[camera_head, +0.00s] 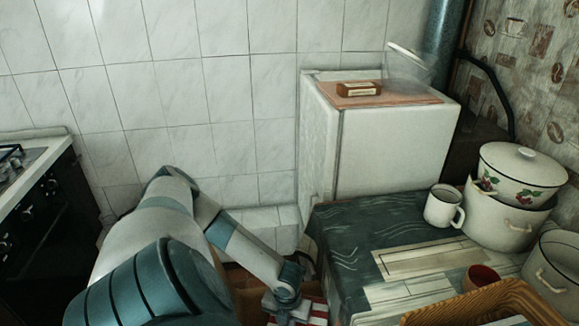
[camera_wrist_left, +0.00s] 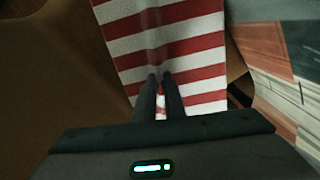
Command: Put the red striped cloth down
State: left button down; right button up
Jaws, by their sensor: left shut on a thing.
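The red and white striped cloth (camera_wrist_left: 190,50) hangs or lies in front of my left gripper (camera_wrist_left: 161,78) in the left wrist view. The two dark fingers are close together and shut on the cloth. In the head view only a small part of the cloth (camera_head: 318,312) shows at the bottom edge, beside my left gripper (camera_head: 290,316), left of the table's front left side. The rest of the cloth is cut off by the frame. My right gripper is not in view.
The table (camera_head: 345,235) with a dark green patterned top stands to the right. On it are a white mug (camera_head: 440,207), enamel pots (camera_head: 495,215), a reddish cup (camera_head: 481,279) and a wicker basket (camera_head: 490,303). A brown surface (camera_wrist_left: 65,60) lies around the cloth. A stove (camera_head: 40,200) stands left.

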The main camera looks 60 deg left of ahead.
pick_arm(q)
jog(key=shift+f, duration=1.85)
jog(key=shift+f, duration=2.1)
jog(key=shift+f, duration=0.1)
jog(key=c, duration=1.8)
grip_release()
jog(key=shift+c, duration=0.2)
notch_tip(320, 180, up, 12)
jog(key=shift+r, duration=0.15)
